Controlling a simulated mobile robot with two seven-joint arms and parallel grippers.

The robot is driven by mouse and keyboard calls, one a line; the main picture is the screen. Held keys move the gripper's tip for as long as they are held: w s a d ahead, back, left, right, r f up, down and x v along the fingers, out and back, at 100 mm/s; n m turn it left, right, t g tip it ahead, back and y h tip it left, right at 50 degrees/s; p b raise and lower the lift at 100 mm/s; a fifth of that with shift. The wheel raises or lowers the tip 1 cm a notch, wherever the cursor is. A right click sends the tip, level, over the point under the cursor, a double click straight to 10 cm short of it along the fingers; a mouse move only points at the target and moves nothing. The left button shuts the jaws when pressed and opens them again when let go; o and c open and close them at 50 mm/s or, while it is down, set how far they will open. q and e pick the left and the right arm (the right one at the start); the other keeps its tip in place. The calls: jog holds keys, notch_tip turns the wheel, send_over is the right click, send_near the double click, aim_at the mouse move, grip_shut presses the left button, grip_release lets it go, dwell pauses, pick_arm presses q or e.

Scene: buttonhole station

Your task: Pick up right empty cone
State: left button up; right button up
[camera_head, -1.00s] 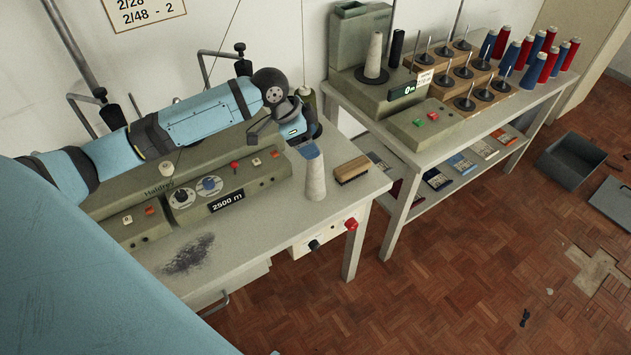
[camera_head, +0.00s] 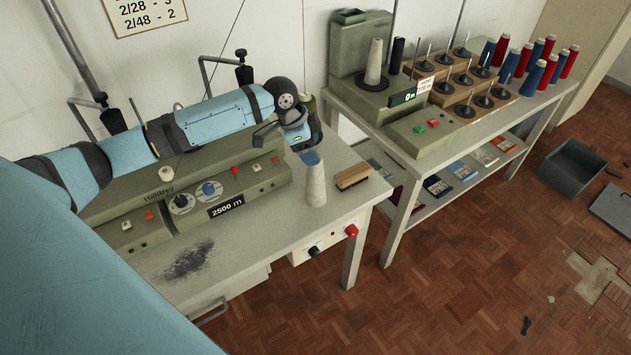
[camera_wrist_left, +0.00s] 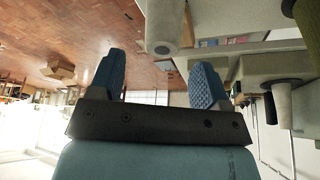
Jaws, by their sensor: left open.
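A second pale cone (camera_head: 374,64) stands on the machine on the right table. My left gripper (camera_head: 284,138) is above and behind the front cone, apart from it. In the left wrist view the open, empty fingers (camera_wrist_left: 157,80) show against the floor and wall. That view is upside down. A pale cone (camera_wrist_left: 163,24) shows beyond the fingers, and another cone (camera_wrist_left: 282,105) shows at the right. My right gripper is out of view.
The wooden brush (camera_head: 352,175) lies just right of the front cone. The control box (camera_head: 165,202) stands along the back of the left table. Several spindles and red and blue cones (camera_head: 523,58) fill the right table. The front of the left table (camera_head: 250,235) is mostly clear.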

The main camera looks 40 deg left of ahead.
pick_arm(q)
send_over(316, 180)
jog(key=w+a, duration=0.1)
jog(key=w, duration=0.1)
jog(key=f, duration=0.4)
jog(key=shift+s+a+f, duration=0.1)
jog(key=shift+a+f, duration=0.05)
jog(key=shift+a, duration=0.05)
jog(key=c, duration=1.2)
jog(key=shift+o, duration=0.2)
